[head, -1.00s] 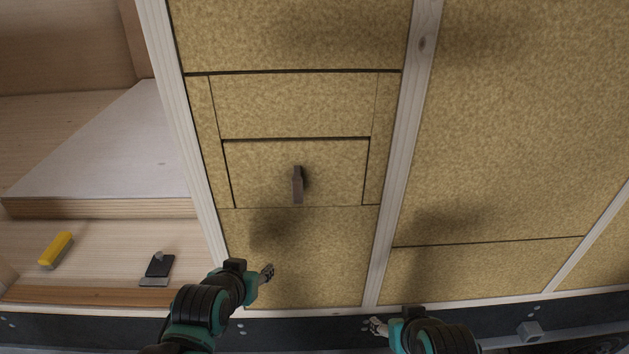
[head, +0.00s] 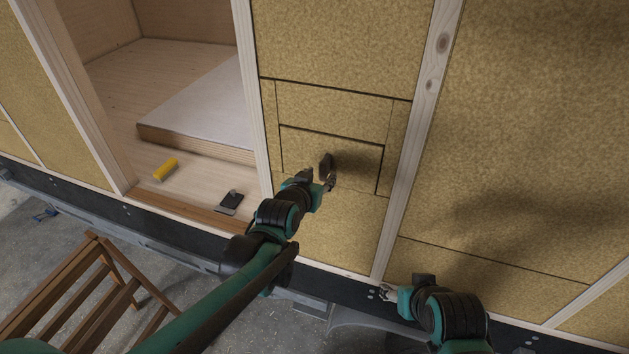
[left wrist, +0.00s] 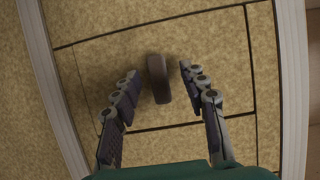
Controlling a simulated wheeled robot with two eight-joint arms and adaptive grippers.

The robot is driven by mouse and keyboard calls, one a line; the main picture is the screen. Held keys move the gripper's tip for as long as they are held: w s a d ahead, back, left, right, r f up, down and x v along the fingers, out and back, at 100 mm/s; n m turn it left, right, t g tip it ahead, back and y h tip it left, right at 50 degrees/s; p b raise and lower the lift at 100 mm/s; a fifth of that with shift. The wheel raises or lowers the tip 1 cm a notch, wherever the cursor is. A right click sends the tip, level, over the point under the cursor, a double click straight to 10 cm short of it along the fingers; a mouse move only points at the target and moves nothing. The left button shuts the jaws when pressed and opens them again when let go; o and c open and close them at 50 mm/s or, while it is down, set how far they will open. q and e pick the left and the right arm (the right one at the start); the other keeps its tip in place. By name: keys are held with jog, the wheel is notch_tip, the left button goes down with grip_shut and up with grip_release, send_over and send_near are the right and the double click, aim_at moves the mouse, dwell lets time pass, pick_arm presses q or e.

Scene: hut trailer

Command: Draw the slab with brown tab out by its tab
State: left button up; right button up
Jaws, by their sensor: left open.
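The slab (head: 357,153) is a tan, fibrous panel set in the wall between two pale wooden studs, with dark gaps along its top and sides. Its brown tab (head: 326,164) stands out from its face. In the left wrist view the tab (left wrist: 158,78) lies between the two fingers of my left gripper (left wrist: 155,95), with space on both sides. The left gripper (head: 322,180) is open right at the tab in the head view. My right gripper (head: 384,291) is low by the trailer's bottom edge, away from the slab; its finger state is too small to tell.
A wooden stud (head: 417,120) runs right of the slab. At left an opening holds a yellow brush (head: 166,169) and a dark flat tool (head: 230,202) on the wooden floor. A brown wooden chair or stool (head: 88,290) stands at the lower left.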

aim_at(322, 175)
pick_arm(q)
jog(key=shift+x, duration=1.05)
jog(key=shift+w+d+f, duration=0.2)
jog(key=shift+w+f, duration=0.05)
jog(key=shift+w, duration=0.25)
jog(key=shift+s, duration=0.1)
jog(key=c, duration=0.4)
grip_shut()
jog(key=shift+s+r, duration=0.1)
jog(key=shift+r, duration=0.05)
